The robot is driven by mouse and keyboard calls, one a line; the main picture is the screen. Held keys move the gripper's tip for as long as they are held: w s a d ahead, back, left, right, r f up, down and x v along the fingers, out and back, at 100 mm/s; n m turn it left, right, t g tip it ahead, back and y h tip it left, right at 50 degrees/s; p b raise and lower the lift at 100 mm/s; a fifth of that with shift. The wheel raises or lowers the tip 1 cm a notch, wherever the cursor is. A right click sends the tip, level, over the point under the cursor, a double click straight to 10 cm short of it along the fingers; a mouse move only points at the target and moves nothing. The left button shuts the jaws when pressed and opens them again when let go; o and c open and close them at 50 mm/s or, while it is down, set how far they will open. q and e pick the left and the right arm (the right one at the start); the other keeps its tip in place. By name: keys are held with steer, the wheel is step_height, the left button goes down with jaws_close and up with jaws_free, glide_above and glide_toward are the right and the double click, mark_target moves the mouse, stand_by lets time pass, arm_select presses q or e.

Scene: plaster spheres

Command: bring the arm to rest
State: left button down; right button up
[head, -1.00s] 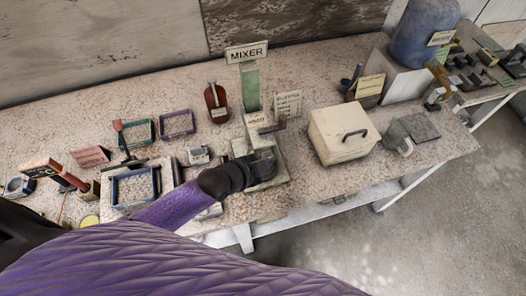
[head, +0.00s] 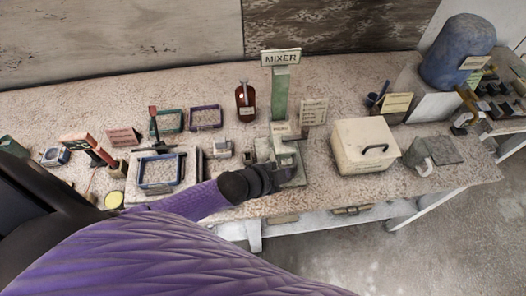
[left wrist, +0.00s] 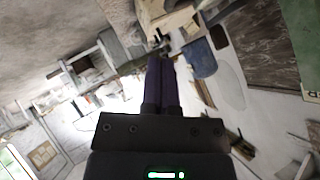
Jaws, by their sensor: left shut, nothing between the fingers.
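My left arm comes in from the left in the head view, with a purple sleeve and a black wrist. Its gripper (head: 286,178) is at the front of the mixer (head: 281,92), over or beside the mixer's pale base; I cannot tell whether they touch. In the left wrist view the two dark fingers (left wrist: 162,82) lie together, shut with nothing between them. My right gripper is in neither view.
A cream lidded box (head: 365,146) stands right of the mixer. A blue-rimmed tray (head: 160,171) and other small trays lie left. A blue barrel (head: 457,52) stands at far right. Bare bench top lies along the back.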

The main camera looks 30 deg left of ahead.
arm_select(q)
steer(key=s+a+r+n+g+y+p, duration=0.1)
steer(key=s+a+r+n+g+y, duration=0.15)
steer(key=s+r+n, duration=0.45)
steer(key=s+a+r+n+g+y+p, duration=0.1)
steer(key=s+a+r+n+g+y, duration=0.1)
steer(key=s+r+n+g, duration=0.45)
steer(key=s+f+m+t+b, duration=0.1)
steer(key=s+f+b, duration=0.2)
steer(key=f+b, duration=1.05)
steer(key=s+f+m+b, duration=0.1)
steer(key=s+f+b, duration=0.1)
steer(key=f, duration=2.3)
steer(key=s+a+f+g+b, duration=0.1)
steer(key=s+a+f+b, duration=0.1)
steer(key=s+f+b, duration=0.6)
steer(key=s+f, duration=0.5)
steer(key=f, duration=0.4)
steer(key=shift+a+f+m+b, duration=0.3)
steer(key=shift+a+m+b, duration=0.05)
steer(key=shift+a+b, duration=0.05)
steer(key=shift+w, duration=0.1)
